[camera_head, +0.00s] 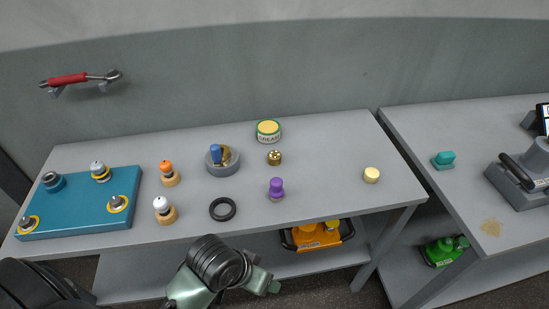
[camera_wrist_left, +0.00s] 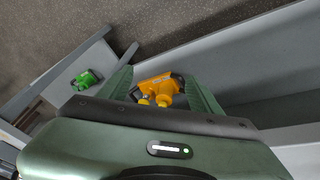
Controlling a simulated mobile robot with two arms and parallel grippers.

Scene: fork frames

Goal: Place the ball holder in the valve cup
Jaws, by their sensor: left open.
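I cannot tell for sure which pieces are the ball holder and the valve cup. A round grey cup (camera_head: 223,166) stands mid-table with a blue and a brass-coloured piece in it. Small pieces around it are a purple-topped peg (camera_head: 277,188), a brass piece (camera_head: 274,158), a pale yellow cylinder (camera_head: 371,175), an orange-topped piece (camera_head: 168,172) and a white-topped piece (camera_head: 164,208). My left gripper (camera_head: 264,273) is at the table's front edge, apart from these pieces. In the left wrist view its green fingers (camera_wrist_left: 160,64) are spread and empty. My right gripper is not in view.
A blue tray (camera_head: 78,212) with several fittings is at the left. A black ring (camera_head: 222,209) and grease tin (camera_head: 268,131) stand nearby. A second table (camera_head: 470,185) is at the right. The table's right end is mostly clear.

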